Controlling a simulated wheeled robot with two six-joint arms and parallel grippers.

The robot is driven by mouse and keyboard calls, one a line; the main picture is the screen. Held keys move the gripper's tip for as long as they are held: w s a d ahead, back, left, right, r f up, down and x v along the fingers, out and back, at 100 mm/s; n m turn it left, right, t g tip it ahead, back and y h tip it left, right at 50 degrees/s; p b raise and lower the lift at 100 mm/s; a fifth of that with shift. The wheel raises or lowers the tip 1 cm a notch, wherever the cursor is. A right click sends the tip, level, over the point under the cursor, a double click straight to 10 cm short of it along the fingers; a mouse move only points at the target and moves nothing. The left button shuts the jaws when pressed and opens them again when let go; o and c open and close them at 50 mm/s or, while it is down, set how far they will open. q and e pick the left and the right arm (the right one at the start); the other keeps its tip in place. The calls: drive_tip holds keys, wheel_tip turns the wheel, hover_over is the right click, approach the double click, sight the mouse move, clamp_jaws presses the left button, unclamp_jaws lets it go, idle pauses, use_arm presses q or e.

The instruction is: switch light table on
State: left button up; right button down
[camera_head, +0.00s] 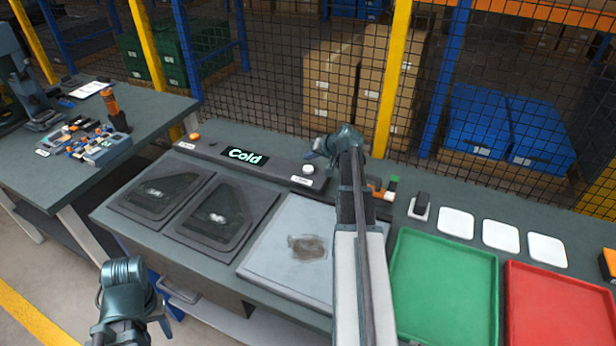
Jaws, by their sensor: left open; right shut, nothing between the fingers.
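A pale grey square plate (285,245) with a brown smudge lies on the bench, partly behind my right arm; it may be the light table, and no glow shows on it. A black switch on a white base (420,206) stands to the right of my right arm. A dark console (215,152) behind the plates has a lit display reading "Cold", an orange button (195,137) and a white knob (308,169). My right gripper (314,154) is shut and empty, just above and behind the white knob; contact cannot be told. My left gripper (132,300) is open, low in front of the bench.
Two dark plates (160,197) lie left of the pale plate. A green tray (443,270), a red tray (555,305) and white square pads (456,222) are on the right. A side table (130,105) holds small parts. A mesh fence stands behind.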

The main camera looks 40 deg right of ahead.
sight(310, 170)
use_arm(q)
drive_tip(key=shift+f+b, duration=0.5)
drive_tip(key=shift+f, duration=0.4)
use_arm(e)
drive_tip(key=shift+f, duration=0.95)
use_arm(q)
drive_tip(key=shift+f, duration=0.1)
use_arm(e)
drive_tip(key=shift+f, duration=0.1)
use_arm(q)
drive_tip(key=shift+f+b, duration=0.3)
drive_tip(key=shift+b, duration=0.1)
use_arm(e)
drive_tip(key=shift+f, duration=0.3)
use_arm(q)
drive_tip(key=shift+f+b, duration=0.5)
drive_tip(key=shift+f, duration=0.05)
use_arm(e)
drive_tip(key=shift+f, duration=0.5)
use_arm(q)
drive_tip(key=shift+r, duration=0.2)
use_arm(e)
drive_tip(key=shift+r, duration=0.15)
use_arm(q)
drive_tip(key=shift+r+p, duration=0.75)
drive_tip(key=shift+p, duration=0.2)
use_arm(e)
drive_tip(key=shift+r, duration=0.75)
